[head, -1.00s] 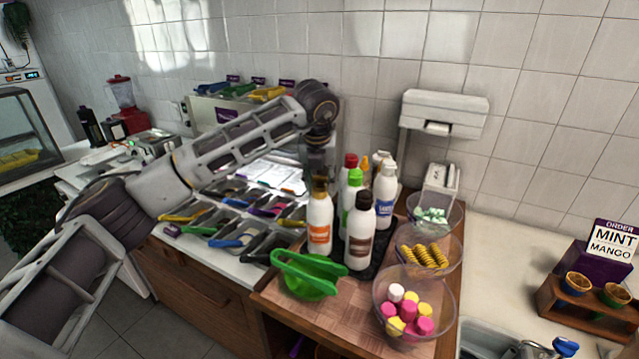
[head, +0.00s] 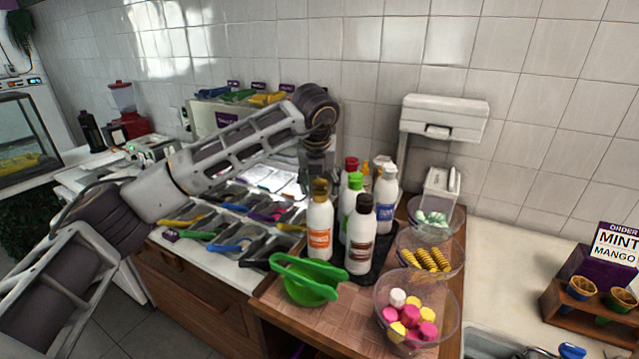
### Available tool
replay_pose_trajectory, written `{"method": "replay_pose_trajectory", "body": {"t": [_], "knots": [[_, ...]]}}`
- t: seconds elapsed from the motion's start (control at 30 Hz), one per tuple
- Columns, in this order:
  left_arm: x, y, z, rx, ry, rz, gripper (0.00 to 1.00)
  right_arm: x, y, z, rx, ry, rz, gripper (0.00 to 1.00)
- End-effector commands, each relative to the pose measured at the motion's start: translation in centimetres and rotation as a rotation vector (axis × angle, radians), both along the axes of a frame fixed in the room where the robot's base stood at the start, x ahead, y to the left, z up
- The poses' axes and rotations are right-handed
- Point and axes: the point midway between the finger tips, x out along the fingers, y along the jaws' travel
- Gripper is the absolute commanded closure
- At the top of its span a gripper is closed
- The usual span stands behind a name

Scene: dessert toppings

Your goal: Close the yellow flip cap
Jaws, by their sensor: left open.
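A white bottle with an orange label (head: 319,232) stands on the wooden counter and has a dark yellow cap (head: 320,187). Whether its flip lid is up or down is too small to tell. My left gripper (head: 318,172) points down from the wrist just above this cap. It is open, with nothing seen in it, and its fingertips are hard to make out. A brighter orange-yellow tip (head: 366,168) shows behind the other bottles, mostly hidden. My right gripper is out of view.
Bottles with brown (head: 360,245), green (head: 355,182), red (head: 351,164) and white (head: 389,168) caps crowd close on a black tray. Clear bowls (head: 450,325) of toppings stand right. Topping bins (head: 215,222) lie left.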

Motion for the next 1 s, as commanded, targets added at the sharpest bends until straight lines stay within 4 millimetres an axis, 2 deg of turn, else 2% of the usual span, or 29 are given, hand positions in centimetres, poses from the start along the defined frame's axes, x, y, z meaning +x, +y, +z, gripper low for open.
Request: {"method": "replay_pose_trajectory", "body": {"t": [0.27, 0.47, 1.0], "knots": [[-0.1, 0.0, 0.2, 0.0, 0.0, 0.0, 0.42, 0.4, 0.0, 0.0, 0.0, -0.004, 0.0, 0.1], [-0.6, 0.0, 1.6, -0.001, -0.001, 0.0, 0.42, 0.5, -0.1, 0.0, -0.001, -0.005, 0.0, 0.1], [-3.3, 0.0, 8.7, 0.0, -0.002, 0.0, 0.42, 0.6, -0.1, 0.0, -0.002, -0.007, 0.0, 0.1]]}}
